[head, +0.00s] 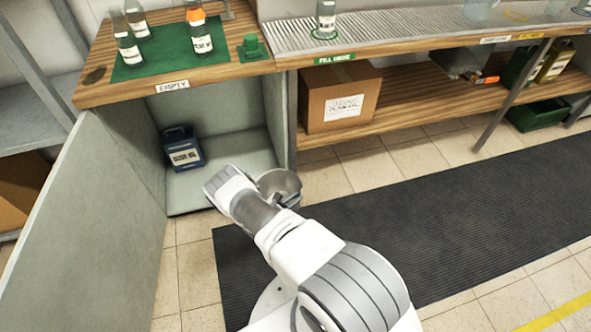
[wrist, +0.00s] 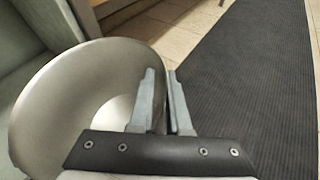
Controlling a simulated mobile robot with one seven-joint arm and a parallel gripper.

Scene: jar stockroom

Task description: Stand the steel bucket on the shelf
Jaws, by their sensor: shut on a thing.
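The steel bucket (wrist: 65,98) fills the left of the wrist view, with its round rim and hollow inside facing the camera. My gripper (wrist: 163,85) is shut on the bucket's rim, with the wall between its two fingers. In the head view the bucket (head: 280,184) shows as a grey metal shape just past my gripper, partly hidden by my arm. It is held in front of the open cupboard. The shelf (head: 415,106) is a wooden board under the counter at the right, with a cardboard box (head: 340,98) at its left end.
The cupboard's open door (head: 100,200) stands at the left. A blue container (head: 182,148) sits inside the cupboard. A dark ribbed mat (head: 440,220) covers the floor at the right. The shelf's middle, right of the box, is bare. A slanted grey post (head: 512,95) crosses its front.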

